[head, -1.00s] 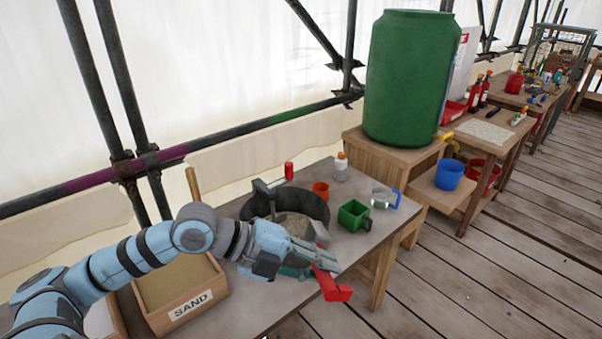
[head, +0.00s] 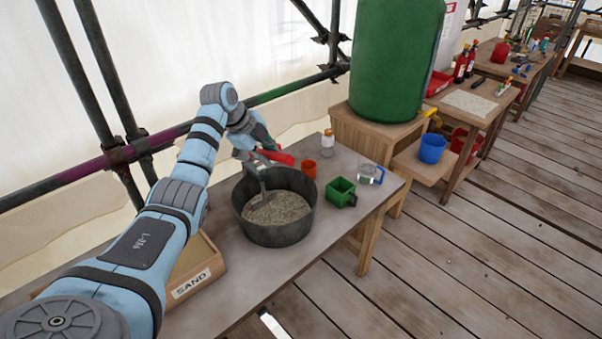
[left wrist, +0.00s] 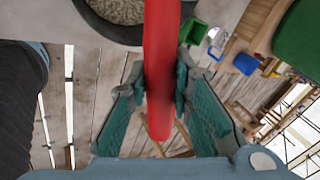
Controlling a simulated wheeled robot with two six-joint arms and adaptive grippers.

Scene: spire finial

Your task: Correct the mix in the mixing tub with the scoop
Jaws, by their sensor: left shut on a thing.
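The mixing tub (head: 272,240) is a dark round tub on the near bench, with a grainy grey mix (head: 278,208) inside. My left gripper (head: 262,148) is above the tub's far rim and is shut on the red handle of the scoop (head: 276,156). In the left wrist view this handle (left wrist: 160,65) runs straight between the two fingers, with the tub's mix (left wrist: 122,10) at the top edge. A grey tool (head: 262,186) stands tilted in the tub. I cannot tell whether it joins the red handle. My right gripper is not in view.
A sand box (head: 200,283) stands left of the tub, partly behind my arm. A large green barrel (head: 396,60) stands beyond.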

